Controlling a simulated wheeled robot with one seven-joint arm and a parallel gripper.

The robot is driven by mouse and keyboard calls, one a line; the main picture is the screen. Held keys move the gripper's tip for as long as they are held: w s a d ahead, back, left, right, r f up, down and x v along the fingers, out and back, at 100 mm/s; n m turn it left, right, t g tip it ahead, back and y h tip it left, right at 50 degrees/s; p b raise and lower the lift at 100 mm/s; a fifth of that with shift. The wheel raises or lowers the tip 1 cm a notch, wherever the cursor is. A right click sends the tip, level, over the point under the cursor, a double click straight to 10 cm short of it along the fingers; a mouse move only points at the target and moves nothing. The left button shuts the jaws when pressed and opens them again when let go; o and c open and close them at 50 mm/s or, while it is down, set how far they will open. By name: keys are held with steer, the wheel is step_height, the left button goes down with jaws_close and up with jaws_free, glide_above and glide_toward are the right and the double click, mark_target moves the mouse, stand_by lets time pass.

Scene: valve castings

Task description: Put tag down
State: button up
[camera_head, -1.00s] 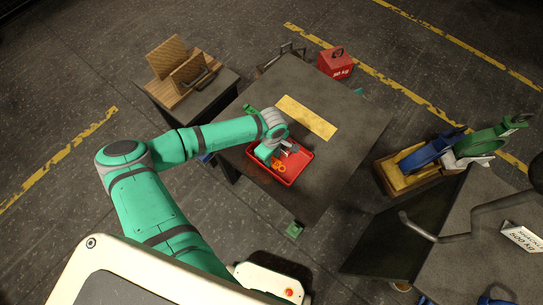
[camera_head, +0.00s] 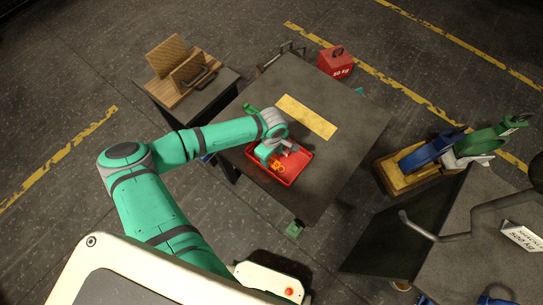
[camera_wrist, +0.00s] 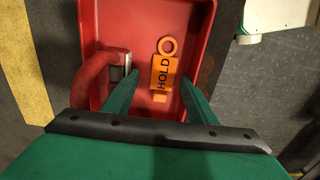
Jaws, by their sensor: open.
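The orange tag (camera_wrist: 160,74) has a ring at one end and the word HOLD on it. It lies on the floor of the red tray (camera_wrist: 193,14) in the wrist view. My gripper (camera_wrist: 159,77) is open, with its two green fingers apart on either side of the tag, and neither finger visibly touches it. How high the fingertips are above the tray floor is hard to tell. In the head view my gripper (camera_head: 275,152) is over the red tray (camera_head: 294,178), and the tag shows as a small orange patch (camera_head: 279,168).
A red curved part with a grey metal end (camera_wrist: 98,76) lies in the tray left of the tag. The tray stands on a dark table (camera_head: 345,110) beside a yellow strip (camera_head: 307,116). A red 50 kg weight (camera_head: 336,64) is beyond the table.

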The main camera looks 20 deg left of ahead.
step_height(320, 180, up, 11)
stand_by(0.5)
steer(key=shift+f, duration=0.15)
stand_by(0.4)
